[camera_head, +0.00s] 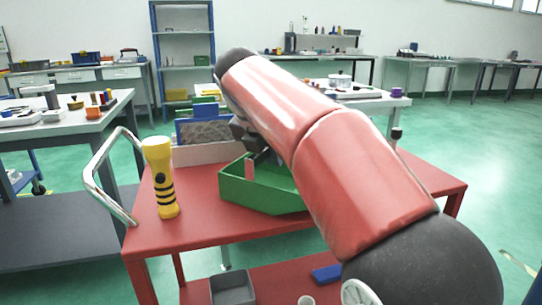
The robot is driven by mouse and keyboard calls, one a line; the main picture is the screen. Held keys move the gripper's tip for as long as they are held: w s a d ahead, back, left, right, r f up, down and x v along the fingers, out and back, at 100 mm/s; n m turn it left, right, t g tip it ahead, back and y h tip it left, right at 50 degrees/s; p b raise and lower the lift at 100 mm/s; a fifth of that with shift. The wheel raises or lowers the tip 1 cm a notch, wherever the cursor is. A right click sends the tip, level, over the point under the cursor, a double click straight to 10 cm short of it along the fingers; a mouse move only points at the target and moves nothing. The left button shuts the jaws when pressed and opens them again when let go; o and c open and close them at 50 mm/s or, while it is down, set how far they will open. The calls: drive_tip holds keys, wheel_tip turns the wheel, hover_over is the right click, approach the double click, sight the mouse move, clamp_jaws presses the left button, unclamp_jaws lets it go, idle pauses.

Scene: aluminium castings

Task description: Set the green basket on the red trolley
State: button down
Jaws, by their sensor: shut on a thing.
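The green basket (258,196) is at the middle of the red trolley's top (200,226). Its underside appears to meet the red surface, but I cannot tell for sure whether it rests fully. My gripper (252,163) reaches down at the basket's far left side and is shut on it. My red arm crosses in front and hides the basket's right part and some of the trolley top.
A yellow torch (160,178) stands upright on the trolley, left of the basket. A box with grey and blue contents (205,148) is behind the basket. The trolley's metal handle (97,180) is at the left. A grey bin (233,289) sits on the lower shelf.

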drive_tip(key=c, duration=1.5)
unclamp_jaws()
drive_tip(key=shift+o, duration=0.2)
drive_tip(key=shift+s+r, duration=0.1)
drive_tip(key=shift+r, duration=0.25)
drive_tip(key=p+v, duration=0.3)
drive_tip(key=v, duration=0.8)
drive_tip(key=shift+s+a+r+p, duration=0.1)
drive_tip(key=shift+s+r+p, duration=0.1)
drive_tip(key=shift+p, duration=0.1)
